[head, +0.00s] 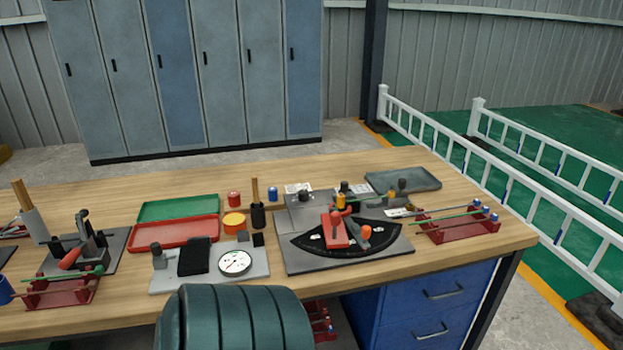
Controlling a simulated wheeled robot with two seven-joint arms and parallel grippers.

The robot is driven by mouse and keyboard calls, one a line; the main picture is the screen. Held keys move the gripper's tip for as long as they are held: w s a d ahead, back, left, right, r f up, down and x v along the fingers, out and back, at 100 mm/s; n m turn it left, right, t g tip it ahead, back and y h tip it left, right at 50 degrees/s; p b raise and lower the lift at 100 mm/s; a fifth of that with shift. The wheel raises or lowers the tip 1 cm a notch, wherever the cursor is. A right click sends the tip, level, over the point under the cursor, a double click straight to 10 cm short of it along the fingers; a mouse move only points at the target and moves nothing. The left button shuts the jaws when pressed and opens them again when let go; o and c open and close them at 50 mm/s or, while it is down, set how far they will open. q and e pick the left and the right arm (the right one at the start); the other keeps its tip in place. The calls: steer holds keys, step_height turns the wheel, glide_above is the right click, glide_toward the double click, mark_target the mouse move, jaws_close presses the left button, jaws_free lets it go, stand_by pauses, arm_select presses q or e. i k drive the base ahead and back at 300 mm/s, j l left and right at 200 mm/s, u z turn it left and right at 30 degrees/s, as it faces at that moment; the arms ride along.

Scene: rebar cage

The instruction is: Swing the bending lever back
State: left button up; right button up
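The bending jig sits on a grey base plate (300,265) towards the right of the bench. It has a black arc-shaped plate (385,238) with small white marks. A red block (334,232) lies across the arc and points towards the front. Beside it, a dark grey lever (356,240) with an orange-red knob (365,232) also reaches over the arc. I cannot tell which of these parts is fixed. A yellow-orange part (340,202) stands at the back of the jig. Neither of my grippers is in view.
The wooden bench (420,262) also holds a red rack with green rods (460,225), a red tray (175,233), a green tray (178,208), a dial gauge (235,262) and a clamp tool (85,245). A grey tray (402,181) lies behind the jig. Blue drawers (430,305) are below.

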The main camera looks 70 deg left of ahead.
mark_target(336, 236)
steer(key=u, duration=2.1)
